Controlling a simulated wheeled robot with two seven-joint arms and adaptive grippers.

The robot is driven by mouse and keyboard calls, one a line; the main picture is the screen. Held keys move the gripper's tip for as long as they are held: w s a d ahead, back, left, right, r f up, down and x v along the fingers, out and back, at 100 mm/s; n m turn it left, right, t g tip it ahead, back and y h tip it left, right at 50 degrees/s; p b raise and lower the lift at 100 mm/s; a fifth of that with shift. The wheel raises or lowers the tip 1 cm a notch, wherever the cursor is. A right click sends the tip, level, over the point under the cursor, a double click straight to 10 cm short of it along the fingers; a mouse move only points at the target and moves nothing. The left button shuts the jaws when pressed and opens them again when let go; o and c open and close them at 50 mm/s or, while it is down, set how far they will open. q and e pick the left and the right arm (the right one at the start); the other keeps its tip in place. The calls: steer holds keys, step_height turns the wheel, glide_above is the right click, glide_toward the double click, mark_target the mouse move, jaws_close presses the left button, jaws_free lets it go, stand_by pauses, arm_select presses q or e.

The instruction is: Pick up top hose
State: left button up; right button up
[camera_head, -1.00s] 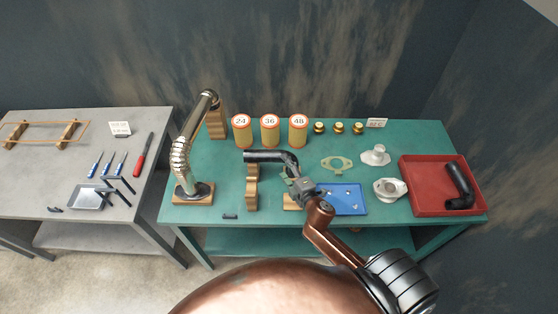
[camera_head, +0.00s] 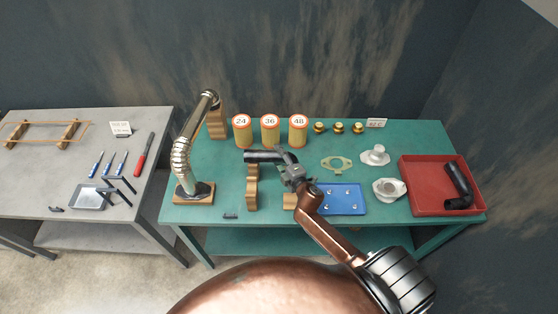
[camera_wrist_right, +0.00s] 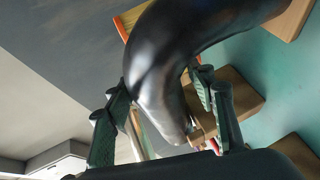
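The top hose (camera_head: 262,156), a black bent hose, lies across wooden supports on the green table, left of the middle. My right gripper (camera_head: 288,162) is at the hose's right, bent end and partly hides it. In the right wrist view the glossy hose (camera_wrist_right: 195,30) fills the upper middle, with its end pointing down between the fingers of my right gripper (camera_wrist_right: 160,95). The fingers are spread, one on each side of the hose; firm contact cannot be made out. My left gripper is not in view.
A second black hose (camera_head: 459,182) lies in a red tray (camera_head: 420,190) at the right. Several numbered cans (camera_head: 270,131) stand behind the top hose. A metal flex pipe (camera_head: 182,150) stands at the left. A blue tray (camera_head: 343,207) and pale metal fittings lie to the gripper's right.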

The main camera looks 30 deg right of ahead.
jaws_close()
stand_by(0.4)
steer(key=shift+r, duration=0.1)
